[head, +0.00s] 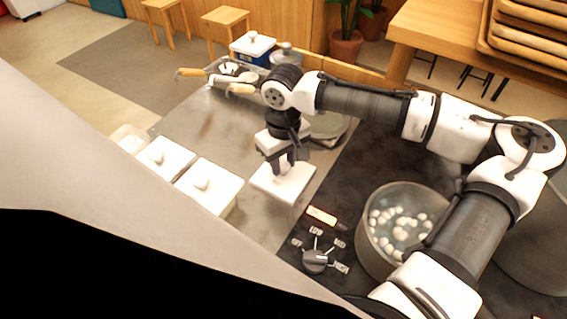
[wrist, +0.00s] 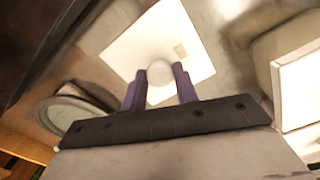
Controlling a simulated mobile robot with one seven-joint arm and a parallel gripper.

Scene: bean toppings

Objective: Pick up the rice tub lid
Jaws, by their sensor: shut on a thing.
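A white square lid (head: 292,187) with a round knob is under my gripper (head: 284,165), over the seam between the steel counter and the dark cooktop. In the wrist view the lid (wrist: 135,42) lies beyond the fingertips, and its pale knob (wrist: 160,72) sits between the two purple fingers. My gripper is shut on this knob. The lid looks roughly level; its height above the surface is hard to tell. Which tub it belongs to does not show.
Two white lidded tubs (head: 209,185) (head: 164,156) and a pale container (head: 127,138) line the counter's left. A pot with white balls (head: 366,240) stands on the cooktop, right of a control knob (head: 315,261). A round dish or scale (head: 328,127) is behind my gripper.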

